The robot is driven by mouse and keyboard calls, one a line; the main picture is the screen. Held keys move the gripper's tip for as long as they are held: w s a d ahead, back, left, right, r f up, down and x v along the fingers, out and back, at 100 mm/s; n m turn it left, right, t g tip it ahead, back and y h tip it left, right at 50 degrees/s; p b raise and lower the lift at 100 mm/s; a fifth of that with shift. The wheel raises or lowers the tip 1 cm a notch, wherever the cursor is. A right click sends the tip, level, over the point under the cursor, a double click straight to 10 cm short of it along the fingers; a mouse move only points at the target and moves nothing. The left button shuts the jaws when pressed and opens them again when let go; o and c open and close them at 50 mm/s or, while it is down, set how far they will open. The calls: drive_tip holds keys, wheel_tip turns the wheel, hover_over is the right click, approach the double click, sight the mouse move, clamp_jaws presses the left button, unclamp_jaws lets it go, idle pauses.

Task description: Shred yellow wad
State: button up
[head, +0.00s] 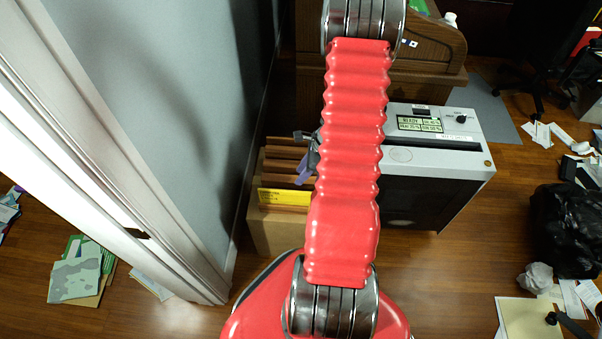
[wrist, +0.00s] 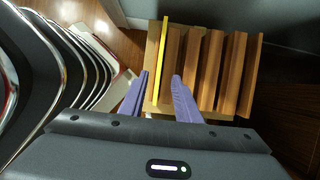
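A thin yellow wad (head: 284,197) with printing on its face stands upright at the near end of a row of brown folders in a box. In the wrist view the yellow wad (wrist: 161,60) shows edge-on. My gripper (wrist: 158,84) is open, with its two purple fingers on either side of the wad's near end. A gap shows between the wad and each finger. In the head view my arm partly hides my gripper (head: 305,165). A grey and white machine (head: 440,155) with a panel reading READY stands right of the box, partly behind my arm.
Brown folders (wrist: 210,65) stand just right of the wad. A grey wall (head: 180,80) and white door frame (head: 130,170) are at left. A wooden desk (head: 425,45) stands behind. A black bag (head: 570,230), a crumpled ball (head: 536,278) and papers litter the right floor.

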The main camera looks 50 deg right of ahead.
drive_tip(key=shift+f, duration=0.1)
drive_tip(key=shift+x, duration=6.8)
drive_tip(key=shift+w, duration=0.2)
clamp_jaws()
drive_tip(key=shift+r, duration=1.1)
